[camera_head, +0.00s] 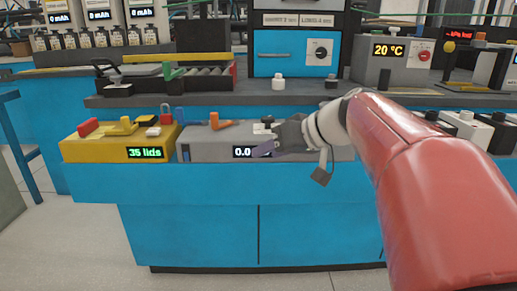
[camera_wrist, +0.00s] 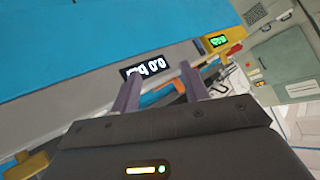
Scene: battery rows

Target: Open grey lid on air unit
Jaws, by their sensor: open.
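The grey unit (camera_head: 205,152) with a display reading 0.0 (camera_head: 243,152) stands on the blue bench, right of a yellow box. I take it for the air unit. An orange lever (camera_head: 220,122) and a blue loop handle (camera_head: 183,115) are on its top. I cannot make out a separate grey lid; my gripper and arm hide the unit's right part. Nothing is held.
The yellow box (camera_head: 110,150) reads "35 lids" and bears red and yellow parts. A dark shelf (camera_head: 210,98) runs behind, with a small white knob (camera_head: 278,83). A grey 20 °C unit (camera_head: 372,72) stands at the back right. The floor at left is clear beside a blue stool.

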